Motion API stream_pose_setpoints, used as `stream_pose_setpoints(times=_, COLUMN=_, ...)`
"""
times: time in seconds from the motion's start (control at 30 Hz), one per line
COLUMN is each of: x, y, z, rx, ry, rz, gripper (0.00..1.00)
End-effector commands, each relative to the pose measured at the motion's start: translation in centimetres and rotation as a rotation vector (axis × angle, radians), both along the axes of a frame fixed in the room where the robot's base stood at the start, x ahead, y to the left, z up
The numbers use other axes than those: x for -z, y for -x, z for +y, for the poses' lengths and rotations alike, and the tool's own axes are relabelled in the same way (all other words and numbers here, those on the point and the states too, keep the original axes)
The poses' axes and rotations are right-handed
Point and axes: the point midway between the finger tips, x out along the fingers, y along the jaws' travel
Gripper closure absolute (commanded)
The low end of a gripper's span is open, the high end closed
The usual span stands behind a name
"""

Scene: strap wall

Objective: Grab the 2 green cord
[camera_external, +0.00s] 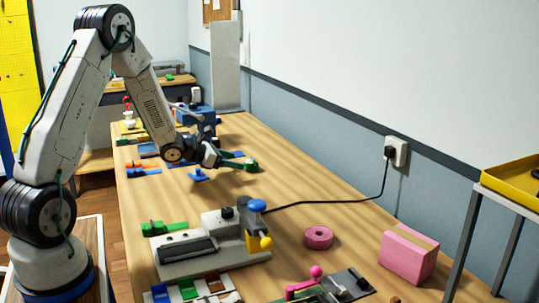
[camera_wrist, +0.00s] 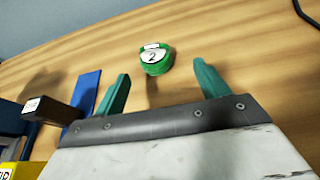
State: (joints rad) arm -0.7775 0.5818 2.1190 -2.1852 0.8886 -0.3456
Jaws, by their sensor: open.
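The green cord (camera_wrist: 155,65) is a small round green bundle with a white label reading 2. It lies on the wooden table, just beyond my fingertips and roughly between them in the wrist view. My gripper (camera_wrist: 161,70) is open, with its two teal fingers spread wide and nothing between them. In the external view my gripper (camera_external: 232,160) reaches low over the far middle of the table.
In the wrist view a blue strip (camera_wrist: 86,92) and a dark labelled block (camera_wrist: 50,110) lie left of my gripper. In the external view a grey machine (camera_external: 215,240), a pink roll (camera_external: 318,237) and a pink box (camera_external: 407,254) stand nearer. A black cable (camera_external: 340,201) runs to the wall outlet.

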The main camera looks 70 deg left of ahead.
Motion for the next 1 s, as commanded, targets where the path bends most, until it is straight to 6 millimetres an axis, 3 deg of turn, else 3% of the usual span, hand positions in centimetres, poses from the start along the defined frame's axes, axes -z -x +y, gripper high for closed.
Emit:
stream_pose_setpoints(times=0.17, x=0.5, y=-0.8, z=0.7, rx=-0.054, ry=0.041, rz=0.003, gripper=0.26)
stream_pose_setpoints(times=0.7, x=3.0, y=-6.9, z=1.1, rx=-0.049, ry=0.038, rz=0.002, gripper=0.26)
stream_pose_setpoints(times=0.97, x=3.1, y=-7.2, z=1.1, rx=-0.049, ry=0.038, rz=0.002, gripper=0.26)
stream_pose_setpoints(times=1.0, x=3.1, y=-7.2, z=1.1, rx=-0.049, ry=0.038, rz=0.002, gripper=0.38)
